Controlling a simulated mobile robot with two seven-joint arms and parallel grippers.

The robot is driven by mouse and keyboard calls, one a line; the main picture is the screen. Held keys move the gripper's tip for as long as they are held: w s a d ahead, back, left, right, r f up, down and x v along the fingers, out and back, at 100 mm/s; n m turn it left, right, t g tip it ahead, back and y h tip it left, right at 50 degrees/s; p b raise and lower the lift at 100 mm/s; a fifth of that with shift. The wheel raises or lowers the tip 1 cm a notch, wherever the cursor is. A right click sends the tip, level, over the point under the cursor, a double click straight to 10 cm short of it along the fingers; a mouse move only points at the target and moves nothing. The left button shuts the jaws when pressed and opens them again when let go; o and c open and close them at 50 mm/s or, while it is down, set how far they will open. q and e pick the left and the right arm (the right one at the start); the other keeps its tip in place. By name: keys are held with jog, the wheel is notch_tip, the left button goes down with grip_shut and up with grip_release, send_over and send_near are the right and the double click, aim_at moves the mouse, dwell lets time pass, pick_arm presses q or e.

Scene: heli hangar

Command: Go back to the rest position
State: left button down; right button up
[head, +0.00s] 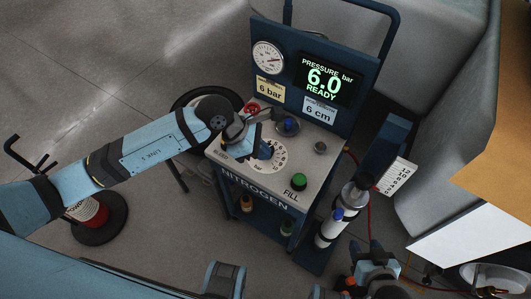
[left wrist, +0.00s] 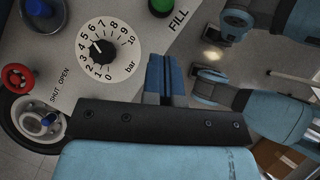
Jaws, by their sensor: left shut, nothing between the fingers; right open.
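My left arm reaches in from the left in the head view, and its gripper (head: 266,150) is over the panel of the nitrogen cart (head: 229,160). In the left wrist view the blue fingers (left wrist: 165,72) are together with nothing between them. They are beside the white bar dial (left wrist: 125,40) and appear clear of it. In the head view the gripper hides part of this dial (head: 279,158). My right gripper (head: 374,272) is low in the head view, open, near the strut and its red hose; its fingers are hard to make out.
The cart's display (head: 323,80) reads 6.0 bar, READY. A green FILL button (head: 299,181), blue knob (head: 288,125) and red knob (head: 252,107) stand on the panel. A white cylinder strut (head: 330,228) stands right of the cart. Open floor lies at upper left.

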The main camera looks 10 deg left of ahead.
jog(key=shift+s+f, duration=0.2)
jog(key=shift+s, duration=0.1)
